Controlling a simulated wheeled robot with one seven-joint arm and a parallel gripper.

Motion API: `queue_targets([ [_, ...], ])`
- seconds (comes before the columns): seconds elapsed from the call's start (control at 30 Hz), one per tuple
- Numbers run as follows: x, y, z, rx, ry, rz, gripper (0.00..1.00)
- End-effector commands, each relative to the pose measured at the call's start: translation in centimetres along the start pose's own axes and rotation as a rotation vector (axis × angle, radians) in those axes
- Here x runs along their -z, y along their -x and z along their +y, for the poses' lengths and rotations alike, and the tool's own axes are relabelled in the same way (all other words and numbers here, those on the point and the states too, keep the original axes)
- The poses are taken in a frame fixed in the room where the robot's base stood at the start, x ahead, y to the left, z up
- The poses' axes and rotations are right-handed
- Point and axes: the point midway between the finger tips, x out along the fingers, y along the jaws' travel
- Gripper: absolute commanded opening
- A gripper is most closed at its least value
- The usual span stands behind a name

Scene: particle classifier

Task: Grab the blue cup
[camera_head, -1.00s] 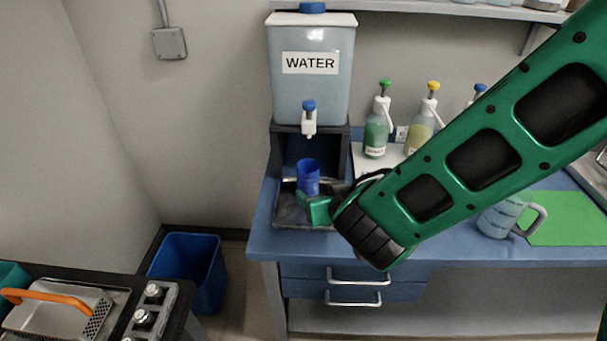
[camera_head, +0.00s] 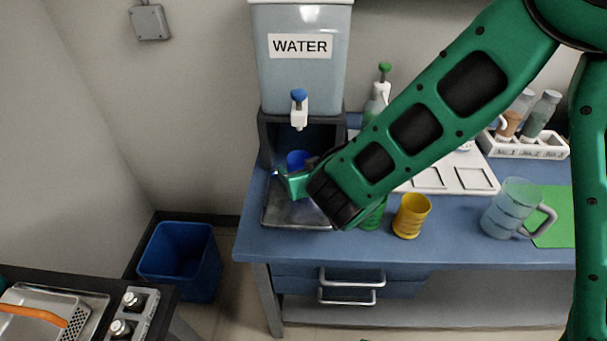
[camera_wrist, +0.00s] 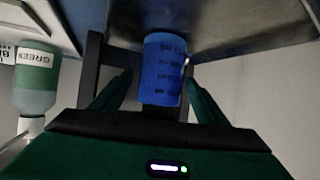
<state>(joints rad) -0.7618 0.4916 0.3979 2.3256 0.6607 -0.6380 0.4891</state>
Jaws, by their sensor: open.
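The blue cup (camera_head: 297,159) stands on the metal drip tray (camera_head: 290,213) under the tap of the water dispenser. Its lower part is hidden behind my gripper in the head view. My gripper (camera_head: 297,182) is at the cup's near side. In the wrist view the blue cup (camera_wrist: 163,70) lies between the two fingers of my gripper (camera_wrist: 158,82), with a finger on each side. The fingers are open, and gaps show between them and the cup.
The water dispenser (camera_head: 300,70) with its tap (camera_head: 299,108) rises behind the cup. To the right stand a yellow cup (camera_head: 411,216), a partly hidden green cup (camera_head: 374,216) and a clear jug (camera_head: 513,208). A blue bin (camera_head: 180,260) stands on the floor at left.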

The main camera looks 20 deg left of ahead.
Motion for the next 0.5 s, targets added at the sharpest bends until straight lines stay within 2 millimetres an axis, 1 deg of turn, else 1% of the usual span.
queue_targets([
  [0.1,0.2,-1.8,0.1,-0.003,-0.002,-0.001,0.68],
  [0.2,0.2,-3.1,0.0,-0.001,-0.001,-0.002,0.68],
  [0.3,0.3,-4.1,0.0,-0.001,-0.001,-0.001,0.68],
  [0.5,0.3,-4.5,0.1,-0.001,0.001,0.000,0.68],
])
